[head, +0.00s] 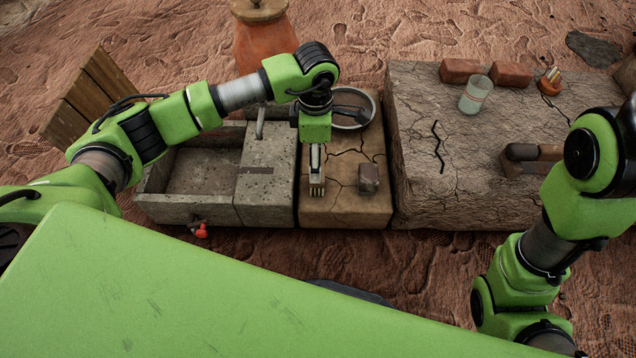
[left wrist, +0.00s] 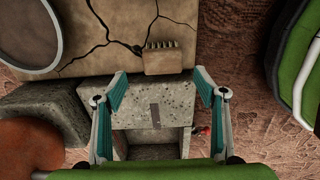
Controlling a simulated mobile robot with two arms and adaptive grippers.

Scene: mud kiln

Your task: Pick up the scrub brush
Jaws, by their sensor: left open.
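The scrub brush (head: 317,190) is a small tan block with a row of short bristles. It lies on the cracked mud slab, near that slab's left edge beside the stone basin. In the left wrist view the brush (left wrist: 163,60) lies beyond the fingertips, roughly in line with the gap between them. My left gripper (left wrist: 161,84) is open and empty, its two teal-lined fingers spread apart. In the head view my left gripper (head: 316,165) points down at the brush and partly overlaps it. My right arm shows at the right, but its gripper is not visible.
A grey-brown block (head: 368,179) lies right of the brush. The stone basin (head: 205,165) with a red tap (head: 202,231) is left. The large cracked block (head: 450,190) carries bricks, a glass (head: 475,95) and a dark-ended object (head: 530,153).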

